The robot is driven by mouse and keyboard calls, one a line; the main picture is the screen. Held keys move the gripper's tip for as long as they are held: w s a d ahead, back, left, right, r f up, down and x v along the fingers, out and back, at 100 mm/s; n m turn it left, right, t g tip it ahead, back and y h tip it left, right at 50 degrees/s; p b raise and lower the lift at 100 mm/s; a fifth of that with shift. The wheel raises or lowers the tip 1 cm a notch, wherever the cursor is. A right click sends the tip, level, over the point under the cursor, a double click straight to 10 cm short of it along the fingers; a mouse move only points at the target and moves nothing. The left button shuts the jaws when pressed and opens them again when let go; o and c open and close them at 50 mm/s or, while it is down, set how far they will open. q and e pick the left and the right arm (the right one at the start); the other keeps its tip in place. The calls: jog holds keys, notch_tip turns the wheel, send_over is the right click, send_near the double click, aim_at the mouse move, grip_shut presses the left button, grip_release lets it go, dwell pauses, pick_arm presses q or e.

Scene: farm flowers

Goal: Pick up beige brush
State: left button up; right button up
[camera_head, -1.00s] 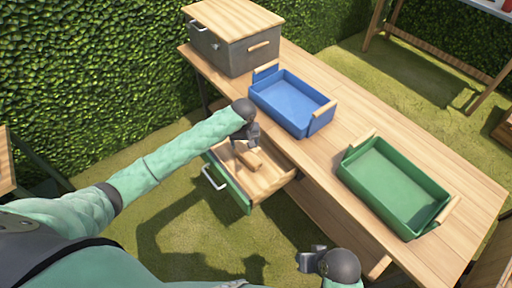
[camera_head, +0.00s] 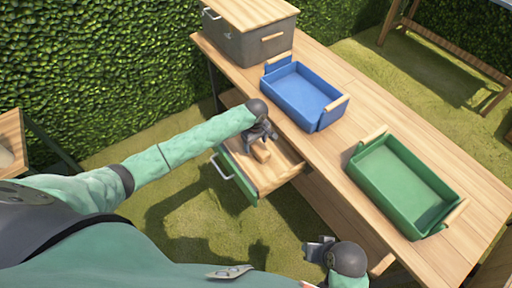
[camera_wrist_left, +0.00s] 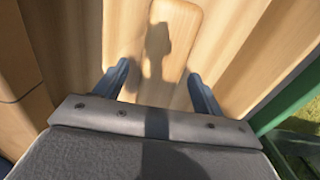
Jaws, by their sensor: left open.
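The beige brush (camera_head: 261,152), a wooden block-like piece, lies in the open green-fronted drawer (camera_head: 283,172) under the table. My left gripper (camera_head: 263,138) is inside the drawer area, at the brush's far end and partly covering it. In the left wrist view the brush (camera_wrist_left: 176,28) shows as a pale, rounded wooden piece between the two open fingers of my left gripper (camera_wrist_left: 158,72), with a gap on each side. A shadow falls along it, and its lower end is hidden by the gripper body. My right gripper (camera_head: 318,250) is below the table's near side, away from the brush; its jaws are unclear.
A blue tray (camera_head: 335,113) and a green tray (camera_head: 440,225) stand on the wooden table (camera_head: 350,88). A grey box with a wooden lid (camera_head: 245,12) stands at the far end. The drawer walls stand close around my left gripper.

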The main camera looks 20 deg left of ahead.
aim_at(256, 144)
pick_arm(q)
jog(key=shift+f, duration=1.65)
jog(key=shift+d, duration=0.1)
jog(key=c, duration=1.1)
jog(key=shift+r, duration=0.15)
notch_tip(256, 144, up, 10)
jog(key=shift+f, duration=0.1)
